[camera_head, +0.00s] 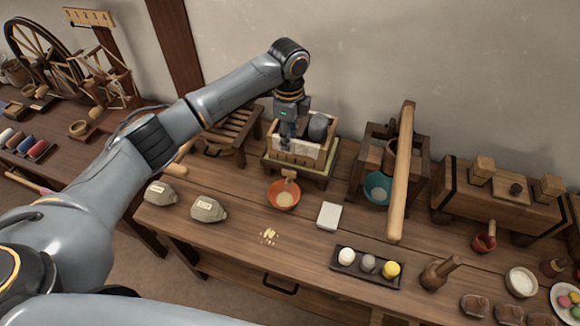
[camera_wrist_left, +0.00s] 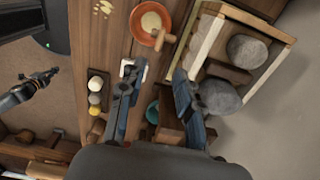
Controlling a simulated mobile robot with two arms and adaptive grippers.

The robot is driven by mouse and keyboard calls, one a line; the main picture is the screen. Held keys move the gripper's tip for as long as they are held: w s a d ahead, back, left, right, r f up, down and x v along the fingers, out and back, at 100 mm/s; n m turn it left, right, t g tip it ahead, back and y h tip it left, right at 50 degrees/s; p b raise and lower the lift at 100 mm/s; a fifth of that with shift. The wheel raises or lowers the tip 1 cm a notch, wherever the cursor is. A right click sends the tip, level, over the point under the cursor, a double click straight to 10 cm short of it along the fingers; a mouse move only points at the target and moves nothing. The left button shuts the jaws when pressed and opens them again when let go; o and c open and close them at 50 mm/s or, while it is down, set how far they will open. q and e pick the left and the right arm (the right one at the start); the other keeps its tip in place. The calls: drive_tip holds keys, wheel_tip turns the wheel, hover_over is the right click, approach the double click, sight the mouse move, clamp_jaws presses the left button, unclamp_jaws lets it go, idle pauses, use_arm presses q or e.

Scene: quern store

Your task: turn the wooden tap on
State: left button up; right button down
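The wooden tap (camera_head: 289,178) sticks out from the front of a wooden box (camera_head: 320,160) holding grey stones, above an orange bowl (camera_head: 284,199). In the left wrist view the tap (camera_wrist_left: 165,38) lies beside the bowl (camera_wrist_left: 150,20), beyond my fingertips. My left gripper (camera_head: 287,132) is above the front of the box, apart from the tap. In the left wrist view the left gripper (camera_wrist_left: 158,70) has its fingers spread with nothing between them. What seems to be my right gripper (camera_wrist_left: 48,77) shows small at that view's left, off the table; its opening is too small to tell.
A wooden press with a long pole (camera_head: 401,180) stands right of the box. Bare tabletop lies around the yellow crumbs (camera_head: 268,236).

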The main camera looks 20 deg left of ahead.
sight(289, 171)
use_arm(q)
wheel_tip(289, 171, down, 14)
drive_tip(key=shift+r+p, duration=0.2)
drive_tip(key=shift+p, duration=0.75)
clamp_jaws()
